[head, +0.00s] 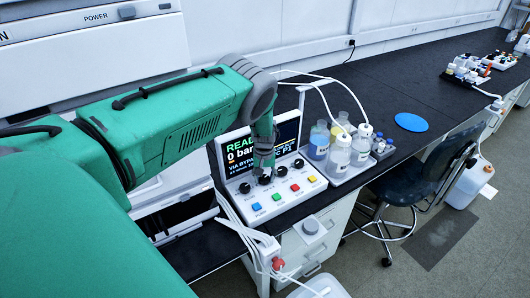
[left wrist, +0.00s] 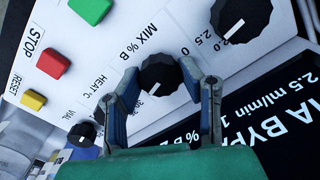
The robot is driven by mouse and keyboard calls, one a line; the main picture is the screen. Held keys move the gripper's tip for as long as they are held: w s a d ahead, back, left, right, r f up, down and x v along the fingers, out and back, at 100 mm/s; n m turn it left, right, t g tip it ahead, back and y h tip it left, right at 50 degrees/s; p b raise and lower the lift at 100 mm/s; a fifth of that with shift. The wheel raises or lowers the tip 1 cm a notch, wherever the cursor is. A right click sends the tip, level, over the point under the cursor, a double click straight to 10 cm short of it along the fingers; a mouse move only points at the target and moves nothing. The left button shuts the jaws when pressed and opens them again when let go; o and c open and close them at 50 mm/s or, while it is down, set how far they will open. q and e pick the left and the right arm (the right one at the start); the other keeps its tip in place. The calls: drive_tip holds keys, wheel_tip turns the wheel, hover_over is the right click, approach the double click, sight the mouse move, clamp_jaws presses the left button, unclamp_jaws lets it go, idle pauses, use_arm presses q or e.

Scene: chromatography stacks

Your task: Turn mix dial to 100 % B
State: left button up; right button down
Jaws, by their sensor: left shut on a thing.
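The mix dial (left wrist: 160,73) is a black knob with a white pointer mark, by the printed label MIX % B. In the left wrist view its mark points down and slightly left. My left gripper (left wrist: 161,82) has its two blue-grey fingers on either side of this knob, closed on it. In the head view my left gripper (head: 263,166) reaches down to the knobs of the white control panel (head: 262,207). The fingers hide part of the printed scale. My right gripper is not in view.
Another black knob (left wrist: 240,17) and a smaller one (left wrist: 82,133) sit close by. Coloured buttons (head: 276,197) line the panel's front. A display (head: 240,155) stands behind the knobs. Bottles (head: 339,152) in a tray are to the right, with a blue disc (head: 411,122) beyond.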

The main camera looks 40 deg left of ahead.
sight(264, 176)
use_arm(q)
drive_tip(key=shift+w+a+r+m, duration=0.25)
drive_tip(key=shift+w+m, duration=0.15)
drive_tip(key=shift+m, duration=0.2)
drive_tip(key=o, duration=1)
drive_tip(key=shift+o, duration=0.7)
drive_tip(key=shift+f, duration=0.1)
drive_tip(key=shift+s+f, duration=0.1)
drive_tip(key=shift+f, duration=0.05)
drive_tip(key=shift+r, duration=0.25)
wheel_tip(264, 176, up, 11)
